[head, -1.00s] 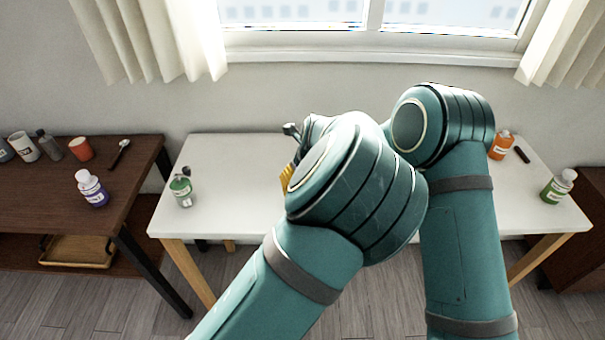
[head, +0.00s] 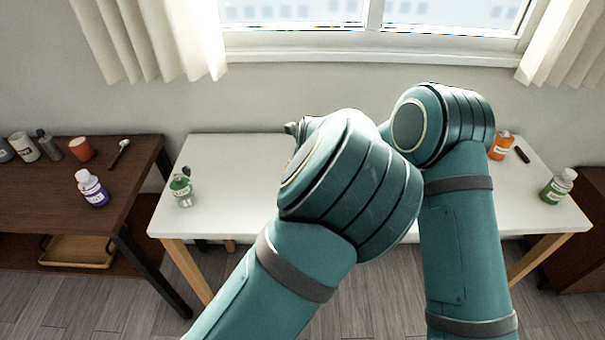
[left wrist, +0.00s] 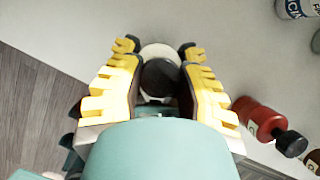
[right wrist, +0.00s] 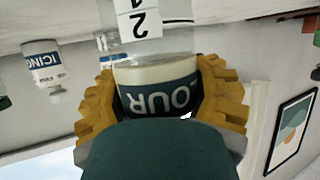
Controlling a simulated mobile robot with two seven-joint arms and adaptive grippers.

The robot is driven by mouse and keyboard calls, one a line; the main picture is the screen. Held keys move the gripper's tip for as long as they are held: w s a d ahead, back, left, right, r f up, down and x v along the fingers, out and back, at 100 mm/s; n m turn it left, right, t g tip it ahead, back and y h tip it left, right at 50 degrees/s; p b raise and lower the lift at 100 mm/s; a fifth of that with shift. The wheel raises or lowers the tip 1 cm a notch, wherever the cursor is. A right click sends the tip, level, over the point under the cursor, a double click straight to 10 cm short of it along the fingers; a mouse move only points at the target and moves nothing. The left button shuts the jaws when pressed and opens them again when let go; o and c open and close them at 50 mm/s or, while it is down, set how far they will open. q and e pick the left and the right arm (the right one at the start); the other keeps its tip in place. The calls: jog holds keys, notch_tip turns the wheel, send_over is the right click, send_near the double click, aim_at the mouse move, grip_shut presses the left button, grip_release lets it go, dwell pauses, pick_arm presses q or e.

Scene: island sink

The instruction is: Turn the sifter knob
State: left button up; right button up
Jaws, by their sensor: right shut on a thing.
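My right gripper (right wrist: 160,95) is shut on a container with a dark label reading "OUR" upside down (right wrist: 160,97); its first letters are covered. A cream band and a clear part with a white "2" label (right wrist: 146,22) adjoin it. In the left wrist view, a round black knob (left wrist: 160,77) stands in front of a pale disc (left wrist: 160,50). My left gripper (left wrist: 158,52) has its yellow fingers on either side of the knob, tips apart; contact is unclear. In the head view my arms hide both grippers and the held container.
A white table (head: 235,200) holds a green-labelled jar (head: 181,188) at left, an orange bottle (head: 502,145) and a green bottle (head: 559,186) at right. A brown table (head: 45,180) with several containers stands at left. A red bottle (left wrist: 262,118) is near my left gripper.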

pick_arm(q)
jog(key=o, duration=0.5)
jog(key=v, duration=1.2)
